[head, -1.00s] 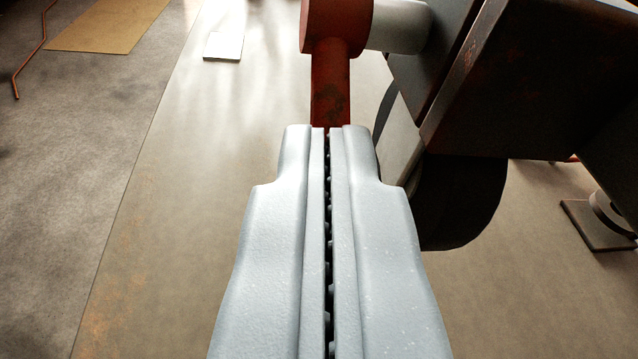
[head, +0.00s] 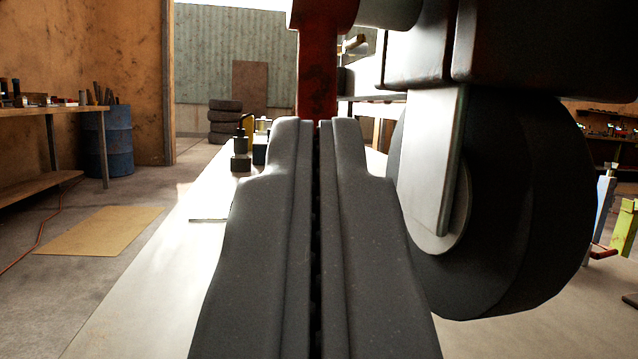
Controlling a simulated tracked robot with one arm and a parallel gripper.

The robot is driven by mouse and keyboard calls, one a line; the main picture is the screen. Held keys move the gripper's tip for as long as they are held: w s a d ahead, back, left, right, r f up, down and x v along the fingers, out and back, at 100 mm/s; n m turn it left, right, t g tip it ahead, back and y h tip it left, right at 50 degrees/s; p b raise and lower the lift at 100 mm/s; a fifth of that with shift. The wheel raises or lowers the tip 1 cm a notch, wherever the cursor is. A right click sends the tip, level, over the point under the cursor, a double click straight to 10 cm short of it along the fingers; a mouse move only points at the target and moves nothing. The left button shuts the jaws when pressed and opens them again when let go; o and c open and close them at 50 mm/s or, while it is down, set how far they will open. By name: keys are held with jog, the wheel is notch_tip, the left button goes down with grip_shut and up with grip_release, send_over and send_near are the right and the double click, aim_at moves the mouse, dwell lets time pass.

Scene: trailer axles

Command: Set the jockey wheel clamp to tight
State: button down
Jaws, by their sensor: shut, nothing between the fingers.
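The jockey wheel clamp's red handle (head: 318,85) hangs down from a red hub at the top middle. A grey shaft (head: 388,12) joins the hub to a dark block (head: 418,45) at the upper right. My gripper (head: 319,122) is shut and empty. Its fingertips overlap the lower end of the red handle in the picture; I cannot tell whether they touch it. The fingers hide the handle's lower end. The black jockey wheel (head: 520,200), with a pale plate (head: 432,160) over its hub, stands to the right of my gripper.
A workbench (head: 60,112) and a blue barrel (head: 112,140) stand at the left. A tan mat (head: 100,230) lies on the floor. Stacked tyres (head: 225,122) are at the back. Colored stands (head: 620,225) are at the far right.

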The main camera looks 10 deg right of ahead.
jog(key=shift+w+a+f+p, duration=0.1)
jog(key=shift+w+f+p, duration=0.4)
jog(key=shift+w, duration=0.35)
jog(key=shift+a+r, duration=0.1)
jog(key=shift+r, duration=0.15)
jog(key=s+f+p, duration=0.1)
jog(key=s+p, duration=0.1)
jog(key=s, duration=1.1)
jog(key=shift+a, duration=0.4)
jog(key=shift+f, duration=0.1)
